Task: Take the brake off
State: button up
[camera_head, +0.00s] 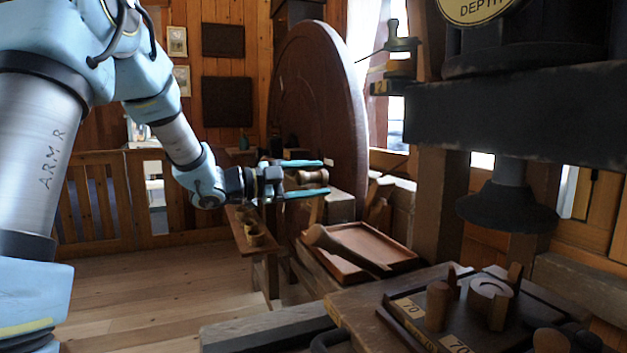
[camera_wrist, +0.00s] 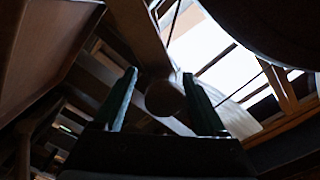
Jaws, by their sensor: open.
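My gripper (camera_head: 325,177) reaches to the right at mid-height in the head view, with its teal fingers open. A turned wooden knob or handle (camera_head: 311,177) shows between the fingers there. In the wrist view my gripper (camera_wrist: 159,74) has its fingers spread, and a dark round end (camera_wrist: 165,98) shows between them. I cannot tell whether either finger touches it. No part is marked as the brake, so I cannot tell for sure which piece it is. A large dark wooden wheel (camera_head: 322,105) stands upright behind my gripper.
A wooden lever with a rounded end (camera_head: 345,249) lies across a shallow wooden tray (camera_head: 398,262) below my gripper. A bench at the front right holds wooden pegs (camera_head: 438,306) and weights-like blocks. A dark press (camera_head: 510,115) fills the right. A wooden railing (camera_head: 100,205) stands at left.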

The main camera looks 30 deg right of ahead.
jog(key=shift+a, duration=0.1)
jog(key=w+a+b, duration=0.1)
jog(key=a, duration=0.9)
jog(key=shift+a+b, duration=0.3)
jog(key=shift+b, duration=0.05)
jog(key=shift+w, duration=0.15)
